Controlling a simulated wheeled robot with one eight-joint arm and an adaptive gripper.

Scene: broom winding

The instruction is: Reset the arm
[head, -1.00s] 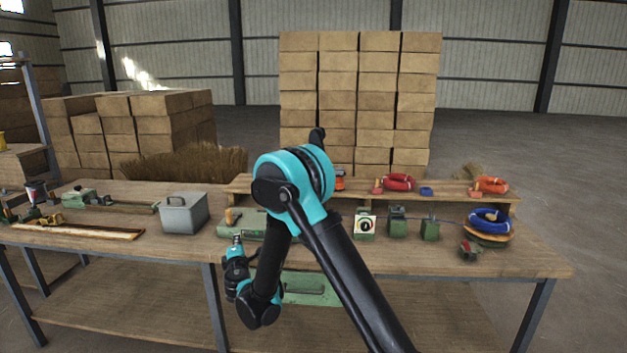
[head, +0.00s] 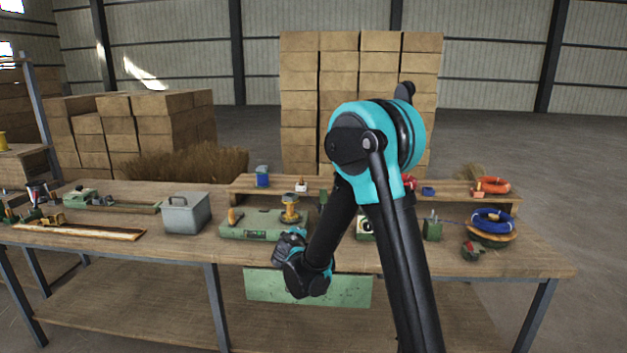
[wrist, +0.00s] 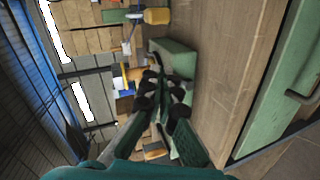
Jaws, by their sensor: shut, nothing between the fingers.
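My arm (head: 362,140) is folded in front of the workbench (head: 430,262), with its teal elbow high and its black forearm (head: 335,225) slanting down to the left. In the head view the wrist end (head: 290,248) is in front of the bench's front edge, and the fingers cannot be made out. In the wrist view my gripper (wrist: 163,88) has its fingers together with nothing between them. Behind the fingertips is a green machine base (wrist: 175,58), which also shows in the head view (head: 240,228).
A grey lidded box (head: 185,214) stands left of the green base. A yellow-topped spool (head: 290,208) stands on that base. Blue rings (head: 492,218) lie on the right. A green drawer front (head: 345,290) hangs under the bench. Stacked cartons (head: 300,110) stand behind.

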